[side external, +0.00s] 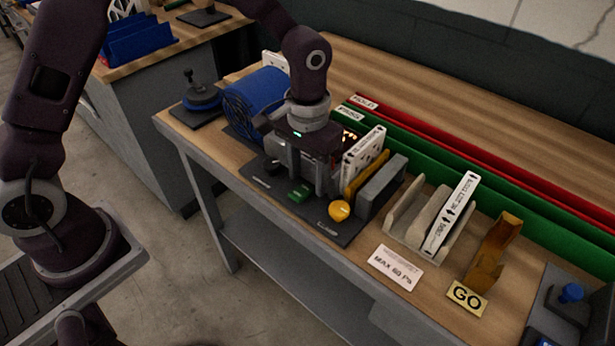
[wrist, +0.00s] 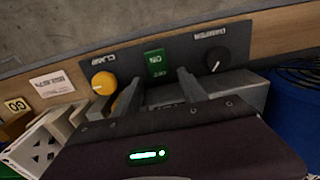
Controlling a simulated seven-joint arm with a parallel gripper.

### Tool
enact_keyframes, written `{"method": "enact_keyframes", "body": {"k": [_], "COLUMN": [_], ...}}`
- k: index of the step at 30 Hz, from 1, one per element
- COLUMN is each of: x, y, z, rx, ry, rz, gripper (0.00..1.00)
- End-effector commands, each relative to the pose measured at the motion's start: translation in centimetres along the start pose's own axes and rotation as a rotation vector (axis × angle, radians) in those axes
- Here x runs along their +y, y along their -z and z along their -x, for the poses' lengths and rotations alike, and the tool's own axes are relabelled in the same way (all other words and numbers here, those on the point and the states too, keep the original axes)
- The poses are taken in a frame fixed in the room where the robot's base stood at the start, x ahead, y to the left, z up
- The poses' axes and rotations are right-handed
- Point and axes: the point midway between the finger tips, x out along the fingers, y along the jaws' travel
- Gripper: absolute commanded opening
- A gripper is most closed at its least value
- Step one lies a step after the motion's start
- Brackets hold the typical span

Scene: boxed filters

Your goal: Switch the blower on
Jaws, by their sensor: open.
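A green rocker switch (side external: 300,193) sits on the dark panel (side external: 345,236) at the bench's front edge, between an orange knob (side external: 340,210) and a black knob (side external: 272,167). In the wrist view the green switch (wrist: 154,64) has lettering that looks like "ON". The orange knob (wrist: 103,83) is left of it, the black knob (wrist: 216,60) right. My gripper (side external: 308,180) is open and empty, pointing down beside the switch. In the wrist view its fingers (wrist: 160,86) straddle the line to the switch. Contact cannot be told.
A rack (side external: 405,222) holds another labelled filter (side external: 452,215). Green (side external: 470,200) and red strips run along the back.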

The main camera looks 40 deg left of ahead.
Motion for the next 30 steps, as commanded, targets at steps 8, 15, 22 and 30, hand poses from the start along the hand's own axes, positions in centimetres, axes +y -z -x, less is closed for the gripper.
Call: {"method": "enact_keyframes", "body": {"k": [8,15,22,30], "x": [-0.02,-0.03,-0.02,0.01], "y": [-0.06,-0.05,-0.07,-0.98], "z": [-1.30,-1.26,-1.24,-0.93], "rx": [-0.001,0.000,0.003,0.236], "ry": [0.000,0.000,0.001,0.007], "rz": [0.000,0.000,0.000,-0.006], "gripper": [0.49,0.20,0.00,0.00]}}
